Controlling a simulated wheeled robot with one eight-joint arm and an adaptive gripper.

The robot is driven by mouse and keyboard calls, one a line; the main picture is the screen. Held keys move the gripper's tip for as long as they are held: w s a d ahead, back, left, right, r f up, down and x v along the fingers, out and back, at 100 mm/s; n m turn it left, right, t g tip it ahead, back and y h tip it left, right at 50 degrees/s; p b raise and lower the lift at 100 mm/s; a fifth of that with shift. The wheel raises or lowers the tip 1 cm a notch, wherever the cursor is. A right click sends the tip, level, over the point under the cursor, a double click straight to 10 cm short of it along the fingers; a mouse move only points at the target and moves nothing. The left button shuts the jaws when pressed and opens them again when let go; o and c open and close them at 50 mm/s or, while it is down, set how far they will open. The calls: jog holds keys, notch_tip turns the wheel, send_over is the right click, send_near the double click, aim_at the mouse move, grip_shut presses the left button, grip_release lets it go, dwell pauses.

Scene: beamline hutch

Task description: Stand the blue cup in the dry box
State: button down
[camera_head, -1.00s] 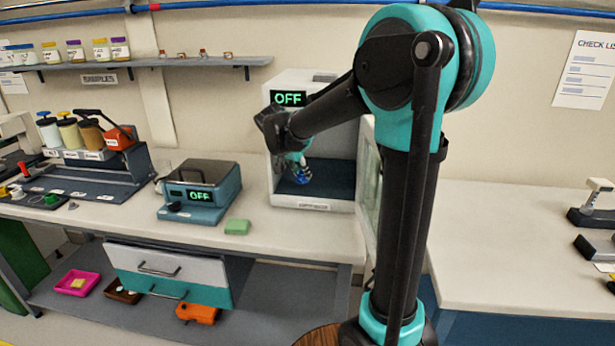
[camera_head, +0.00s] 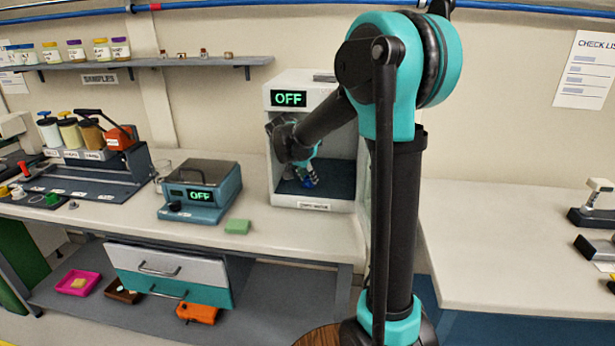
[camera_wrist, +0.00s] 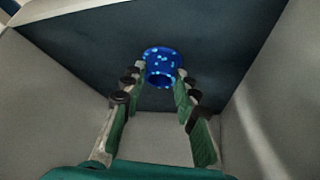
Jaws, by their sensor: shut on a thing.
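The blue cup (camera_wrist: 160,62) has pale spots and sits between the fingertips of my gripper (camera_wrist: 158,76) in the wrist view. My gripper is shut on it, with a finger on each side. The dry box (camera_head: 285,202) is the white cabinet with an open front, a dark floor and a green OFF display. In the head view my gripper (camera_head: 307,170) reaches inside it, with the cup (camera_head: 311,182) low over the dark floor. I cannot tell whether the cup touches the floor. My forearm hides part of the opening.
A teal device (camera_head: 200,190) with an OFF display stands left of the dry box. A green block (camera_head: 238,227) lies on the bench (camera_head: 290,235) in front. The box's side walls (camera_wrist: 55,105) stand close around my gripper. The right bench (camera_head: 490,240) is mostly clear.

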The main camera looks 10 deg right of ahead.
jog(key=c, duration=1.2)
grip_release()
jog(key=shift+o, duration=0.2)
jog(key=v, duration=1.2)
jog(key=shift+d+r, duration=0.1)
jog(key=shift+r, duration=0.05)
